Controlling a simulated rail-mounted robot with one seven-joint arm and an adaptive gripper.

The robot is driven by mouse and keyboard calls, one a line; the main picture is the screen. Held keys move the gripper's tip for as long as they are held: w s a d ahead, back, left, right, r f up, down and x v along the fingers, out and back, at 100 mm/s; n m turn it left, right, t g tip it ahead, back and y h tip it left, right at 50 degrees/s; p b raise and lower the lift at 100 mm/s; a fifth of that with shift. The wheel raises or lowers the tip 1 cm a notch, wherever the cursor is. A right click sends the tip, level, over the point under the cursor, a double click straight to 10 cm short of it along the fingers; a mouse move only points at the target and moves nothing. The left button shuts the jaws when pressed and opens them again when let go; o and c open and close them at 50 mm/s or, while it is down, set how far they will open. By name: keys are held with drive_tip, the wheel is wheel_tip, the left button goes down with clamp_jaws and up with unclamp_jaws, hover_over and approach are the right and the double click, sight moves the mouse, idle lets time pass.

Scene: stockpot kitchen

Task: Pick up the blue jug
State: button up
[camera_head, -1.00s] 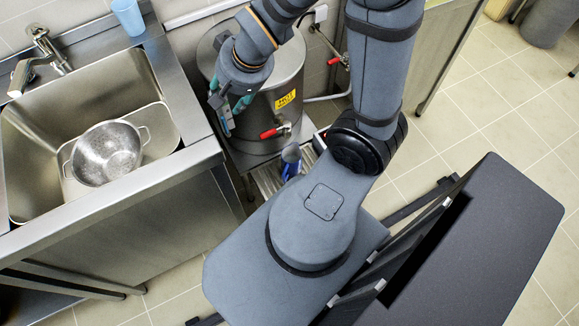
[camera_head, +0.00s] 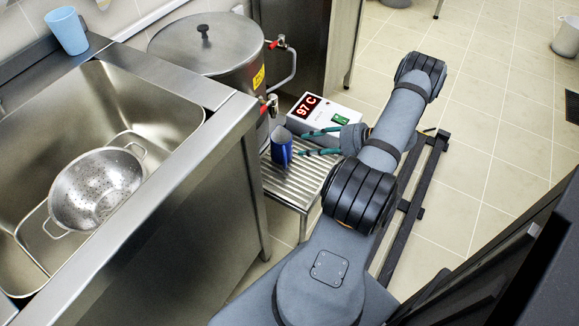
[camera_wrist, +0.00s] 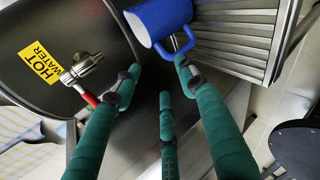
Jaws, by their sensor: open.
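The blue jug (camera_head: 281,154) stands upright on a ribbed metal stand (camera_head: 300,180) in front of the large steel pot. In the wrist view the jug (camera_wrist: 160,22) is at the top, its handle side towards my fingers. My gripper (camera_head: 306,143) is at the right of the jug in the head view, its green fingers pointing left at it. In the wrist view my gripper (camera_wrist: 157,80) has its fingers spread with nothing between them. One fingertip overlaps the jug's handle area in the picture; I cannot tell if they touch.
The steel pot (camera_head: 205,48) has a red-handled tap (camera_head: 268,104) close to the jug. A white box reading 97 C (camera_head: 312,112) sits behind my fingers. A sink (camera_head: 125,90) holding a colander (camera_head: 97,188) is at left; a light-blue cup (camera_head: 67,31) stands behind it.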

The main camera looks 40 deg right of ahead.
sight(284, 150)
drive_tip(key=b+x, duration=0.1)
drive_tip(key=x, duration=0.9)
drive_tip(key=shift+d+f+b, duration=0.2)
drive_tip(key=shift+b, duration=0.2)
drive_tip(key=shift+c, duration=0.7)
clamp_jaws()
